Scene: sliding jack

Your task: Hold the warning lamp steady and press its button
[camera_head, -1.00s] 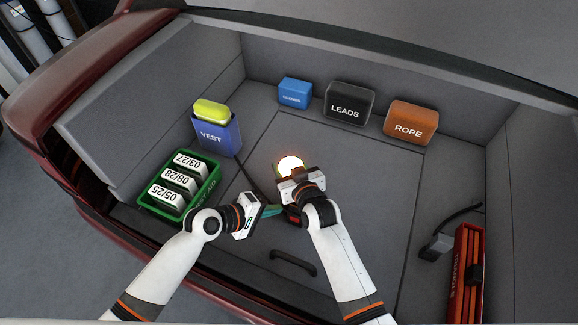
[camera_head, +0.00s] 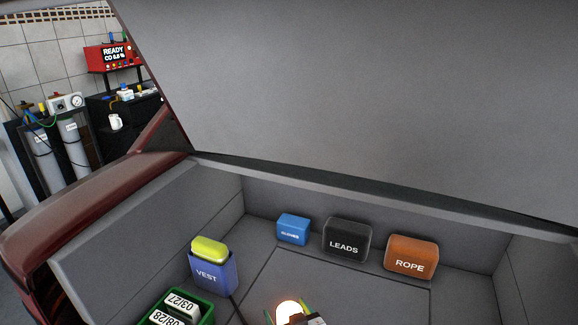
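The warning lamp (camera_head: 288,310) glows bright orange-white at the bottom edge of the head view; only its top shows. My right gripper (camera_head: 293,314) is at the lamp, its greenish fingertips at either side of the glow. Whether the fingers touch the lamp cannot be told, as the picture's edge cuts off most of the gripper. The lamp's button is not visible. My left gripper is out of view.
A blue VEST bin (camera_head: 214,275) and a green box (camera_head: 206,306) with dated packs stand left of the lamp. A blue box (camera_head: 293,229), black LEADS box (camera_head: 347,240) and orange ROPE box (camera_head: 410,257) stand along the back wall. Floor between is clear.

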